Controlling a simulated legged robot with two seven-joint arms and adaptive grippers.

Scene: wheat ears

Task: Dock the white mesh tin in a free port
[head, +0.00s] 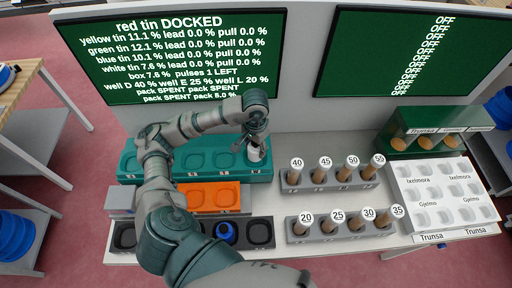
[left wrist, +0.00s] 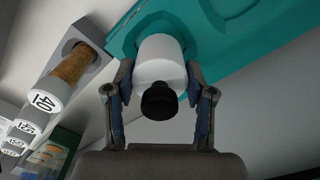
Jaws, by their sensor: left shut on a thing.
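The white tin (left wrist: 160,62) has a black knob on the end facing the left wrist camera. My left gripper (left wrist: 158,98) is shut on it, one finger on each side. In the head view the tin (head: 254,154) is partly hidden under my left gripper (head: 256,141). It is over or in the rightmost port of the teal dock (head: 177,176); I cannot tell whether it is seated. In the left wrist view its far end meets the teal dock (left wrist: 240,28). Other teal ports look empty, though my arm hides some. My right gripper is not in view.
An orange tray (head: 213,213) and a black tray (head: 243,246) with a blue tin (head: 227,231) lie in front. Grey racks (head: 333,186) of numbered cylinders and a white well tray (head: 401,178) stand right. The screen (head: 180,60) reads "red tin DOCKED".

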